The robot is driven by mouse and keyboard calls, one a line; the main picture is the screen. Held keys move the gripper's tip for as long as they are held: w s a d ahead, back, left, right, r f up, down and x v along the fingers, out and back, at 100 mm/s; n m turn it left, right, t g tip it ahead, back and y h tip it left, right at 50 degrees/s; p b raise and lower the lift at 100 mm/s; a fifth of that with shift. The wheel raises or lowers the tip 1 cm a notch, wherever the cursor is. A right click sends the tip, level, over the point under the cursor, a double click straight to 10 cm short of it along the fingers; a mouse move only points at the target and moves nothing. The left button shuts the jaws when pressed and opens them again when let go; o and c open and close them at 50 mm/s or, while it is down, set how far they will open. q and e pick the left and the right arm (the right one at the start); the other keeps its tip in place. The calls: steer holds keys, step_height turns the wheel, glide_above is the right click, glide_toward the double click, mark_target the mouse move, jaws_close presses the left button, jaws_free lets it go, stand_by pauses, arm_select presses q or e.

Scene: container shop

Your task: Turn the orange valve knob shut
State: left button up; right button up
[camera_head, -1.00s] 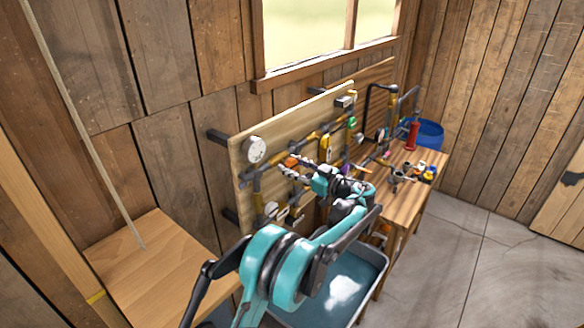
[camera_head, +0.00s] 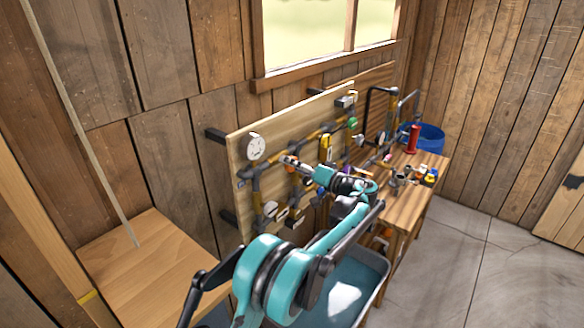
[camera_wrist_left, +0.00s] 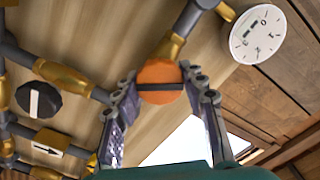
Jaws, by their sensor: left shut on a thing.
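The orange valve knob (camera_wrist_left: 160,82) shows in the left wrist view as a round orange face with a dark bar lying nearly level across it. It sits on the brass and dark pipework of the wooden board (camera_head: 290,118). My left gripper (camera_wrist_left: 162,95) has one finger on each side of the knob and is shut on it. In the head view my left gripper (camera_head: 288,162) reaches the board, and the knob is mostly hidden there by the gripper. My right gripper is in neither view.
A white dial (camera_wrist_left: 257,34) is on the board near the knob, with a black knob (camera_wrist_left: 38,99) and a white arrow plate (camera_wrist_left: 48,143) on the other side. A grey water tub (camera_head: 372,262) stands below. A workbench (camera_head: 428,178) holds several small items.

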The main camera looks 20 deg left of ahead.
arm_select(q)
steer(key=m+b, duration=0.1)
steer(key=m, duration=0.5)
steer(key=shift+m, duration=0.4)
stand_by(0.3)
steer(key=o, duration=1.2)
steer(key=v, duration=1.2)
